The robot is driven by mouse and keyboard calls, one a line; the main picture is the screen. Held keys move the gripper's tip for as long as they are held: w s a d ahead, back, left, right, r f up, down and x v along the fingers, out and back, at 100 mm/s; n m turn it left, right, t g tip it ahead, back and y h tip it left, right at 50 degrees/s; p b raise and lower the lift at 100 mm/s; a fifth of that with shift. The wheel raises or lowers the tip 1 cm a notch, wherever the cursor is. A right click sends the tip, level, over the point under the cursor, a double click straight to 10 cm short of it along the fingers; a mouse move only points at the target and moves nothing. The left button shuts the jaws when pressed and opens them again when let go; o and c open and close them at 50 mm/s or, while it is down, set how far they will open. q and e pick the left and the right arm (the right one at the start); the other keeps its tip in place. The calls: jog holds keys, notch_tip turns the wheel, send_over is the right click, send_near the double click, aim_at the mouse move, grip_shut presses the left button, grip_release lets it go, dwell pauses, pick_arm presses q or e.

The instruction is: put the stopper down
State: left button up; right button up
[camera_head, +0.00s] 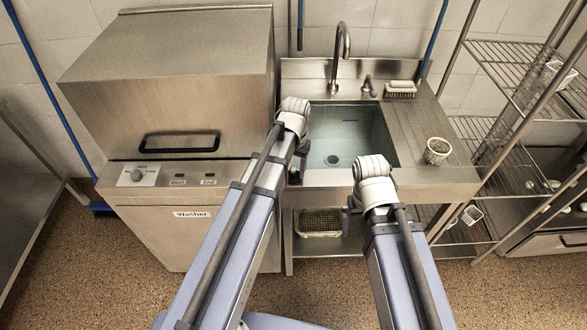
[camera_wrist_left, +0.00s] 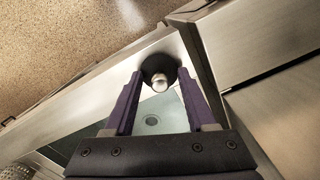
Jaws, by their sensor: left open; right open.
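The stopper (camera_wrist_left: 159,72), a dark round disc with a silver knob, shows in the left wrist view between the fingertips of my left gripper (camera_wrist_left: 158,84). The jaws are open, with a purple finger on each side of it. It appears to rest on the steel rim beside the sink; exact contact is hard to tell. In the head view my left gripper (camera_head: 298,170) is at the sink's left front corner, mostly behind its own arm, and I cannot make out the stopper there. My right gripper (camera_head: 348,208) is open at the sink unit's front edge, largely hidden by its wrist.
The sink (camera_head: 375,128) holds water and has a drain (camera_head: 332,160) at its bottom. A faucet (camera_head: 341,50) and a brush (camera_head: 400,89) stand behind it. A perforated basket (camera_head: 437,151) is on the right counter. The washer (camera_head: 170,140) stands close on the left.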

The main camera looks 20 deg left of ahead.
aim_at(295, 168)
pick_arm(q)
jog(key=shift+r, duration=0.15)
notch_tip(295, 168, up, 12)
jog(key=p, duration=1.2)
jog(key=s+d+m+y, duration=0.1)
jog(key=s+d+m, duration=0.1)
jog(key=s+d, duration=0.8)
jog(key=s, duration=0.4)
jog(key=shift+s+d, duration=0.2)
jog(key=shift+d, duration=0.05)
